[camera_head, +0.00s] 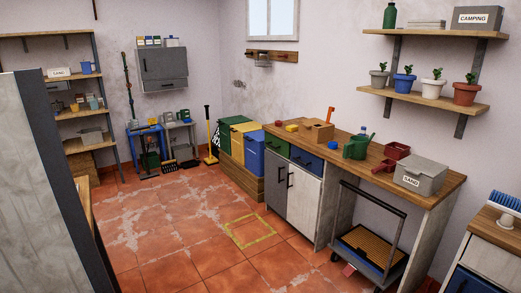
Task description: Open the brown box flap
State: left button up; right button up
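A small brown box (318,130) sits on the wooden worktop (435,187) of the long workbench, towards its far end. An orange upright piece (330,115) shows above or behind the box. The box is small in the view, and I cannot make out whether its flap is open or shut. Neither of my grippers is in view.
Near the box are a yellow item (291,128), a green watering can (356,147) and red containers (397,151). A grey SAND box (420,175) stands nearer. A trolley (368,250) is under the bench. The tiled floor (185,235) before the bench is mostly clear.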

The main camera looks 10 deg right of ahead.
aim_at(317, 123)
jog(key=i+l+u, duration=0.1)
jog(key=i+l, duration=0.4)
jog(key=i, duration=0.15)
jog(key=i+l, duration=0.5)
jog(key=i, duration=0.15)
jog(key=j+u, duration=0.05)
